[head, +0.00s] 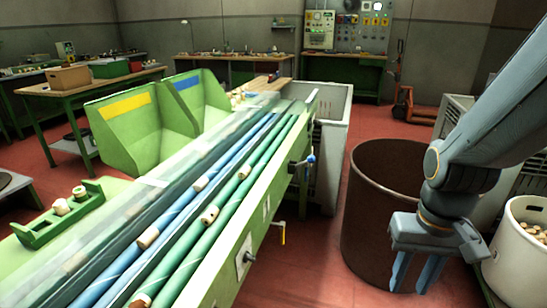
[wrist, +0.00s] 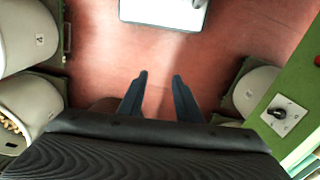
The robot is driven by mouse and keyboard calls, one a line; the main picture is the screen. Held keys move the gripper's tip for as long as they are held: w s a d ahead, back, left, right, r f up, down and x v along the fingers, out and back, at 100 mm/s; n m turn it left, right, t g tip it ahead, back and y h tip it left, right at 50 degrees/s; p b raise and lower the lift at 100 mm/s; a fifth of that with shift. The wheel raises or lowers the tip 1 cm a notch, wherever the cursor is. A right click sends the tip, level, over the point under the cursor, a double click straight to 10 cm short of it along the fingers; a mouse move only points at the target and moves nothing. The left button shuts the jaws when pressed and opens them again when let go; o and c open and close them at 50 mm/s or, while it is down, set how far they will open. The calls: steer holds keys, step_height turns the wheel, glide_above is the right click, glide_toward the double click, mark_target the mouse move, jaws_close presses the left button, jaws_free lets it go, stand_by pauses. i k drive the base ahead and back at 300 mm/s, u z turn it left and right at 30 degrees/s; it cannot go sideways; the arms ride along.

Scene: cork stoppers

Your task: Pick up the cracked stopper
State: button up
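Several cork stoppers lie along the blue and green rollers of a long green sorting machine (head: 262,205) in the head view. One stopper (head: 210,214) on the green roller shows a dark mark that may be a crack, but it is too small to be sure. Others are a stopper (head: 202,183) higher up, a stopper (head: 148,238) lower down and one cut by the bottom edge. My gripper (head: 416,280) hangs open and empty to the right of the machine, well apart from the stoppers. In the wrist view my gripper (wrist: 160,76) points over bare red floor.
A brown drum (head: 375,215) stands right beside my gripper. A white tub of corks (head: 525,250) is at the right edge. Two green bins (head: 145,125) stand behind the rollers. A green holder (head: 60,222) with stoppers sits at left. A clear cover lies along the machine's left side.

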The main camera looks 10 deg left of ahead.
mark_target(245, 171)
steer(key=u, duration=0.15)
steer(key=i, duration=1.15)
steer(key=u, duration=0.35)
